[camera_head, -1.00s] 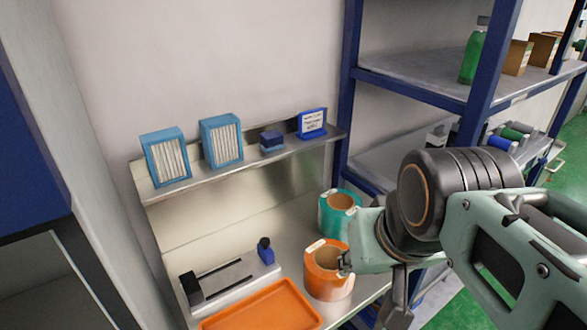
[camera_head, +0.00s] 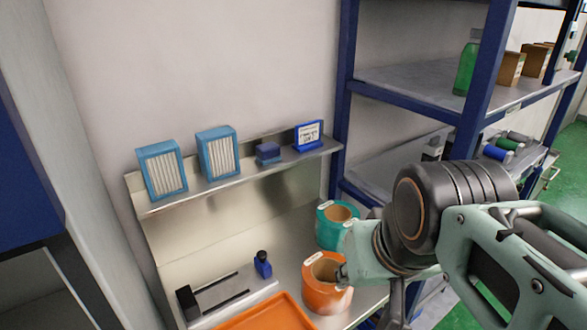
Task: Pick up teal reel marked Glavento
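A teal reel (camera_head: 327,231) with a brown core stands on the metal bench, near the back right by the blue rack post. A small pale label shows on its rim, too small to read. An orange reel (camera_head: 325,298) stands in front of it. My arm reaches in from the right. My gripper (camera_head: 397,310) hangs at the lower right, beside the orange reel and in front of the teal reel. Its fingertips are mostly cut off or hidden, so its opening does not show. Nothing held is visible.
Two blue-framed filters, a small blue block and a blue sign (camera_head: 308,136) stand on the ledge. A blue rack (camera_head: 345,100) rises close behind the teal reel.

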